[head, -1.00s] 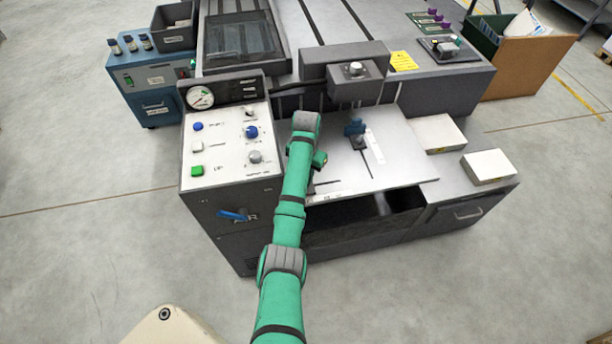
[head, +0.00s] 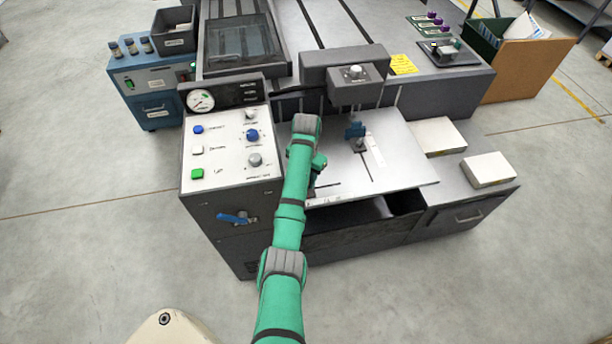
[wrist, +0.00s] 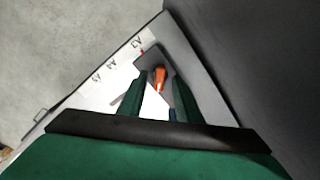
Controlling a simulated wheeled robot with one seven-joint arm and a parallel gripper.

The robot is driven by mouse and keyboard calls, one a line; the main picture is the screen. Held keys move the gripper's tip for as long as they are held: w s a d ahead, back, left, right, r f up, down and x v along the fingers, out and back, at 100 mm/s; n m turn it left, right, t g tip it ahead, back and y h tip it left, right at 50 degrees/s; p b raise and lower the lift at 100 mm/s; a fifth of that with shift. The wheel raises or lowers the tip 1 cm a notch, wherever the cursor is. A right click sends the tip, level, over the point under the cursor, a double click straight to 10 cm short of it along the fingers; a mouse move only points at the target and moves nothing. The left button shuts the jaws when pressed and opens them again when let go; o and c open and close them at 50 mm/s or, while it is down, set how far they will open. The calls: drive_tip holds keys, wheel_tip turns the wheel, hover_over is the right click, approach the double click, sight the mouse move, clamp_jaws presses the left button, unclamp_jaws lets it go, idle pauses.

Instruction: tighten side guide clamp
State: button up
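In the wrist view, a small orange lever (wrist: 160,76) stands on a grey block (wrist: 150,62) near the corner of the white plate. My gripper (wrist: 159,85) has its two dark green fingers apart, one on each side of the lever, with gaps visible. I cannot tell how far above the lever the fingertips are. In the head view my arm hides the orange lever, and the gripper is mostly hidden behind the wrist over the left part of the white plate (head: 405,165). A blue clamp-like part (head: 355,131) stands upright on the plate, right of my wrist.
A control panel (head: 222,148) with buttons and knobs stands left of my arm. A dark overhead head (head: 356,82) with thin rods hangs behind the plate. Two pale stacks (head: 488,169) lie on the right shelf. A blue-handled valve (head: 238,217) is below the panel.

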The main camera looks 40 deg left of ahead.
wheel_tip(320, 180, up, 5)
drive_tip(key=shift+r, duration=0.2)
drive_tip(key=shift+w+a+r, duration=0.1)
drive_tip(key=shift+w+r, duration=0.1)
drive_tip(key=shift+r, duration=0.6)
drive_tip(key=shift+s+r, duration=0.15)
drive_tip(key=shift+r, duration=1.75)
drive_tip(key=shift+f, duration=0.1)
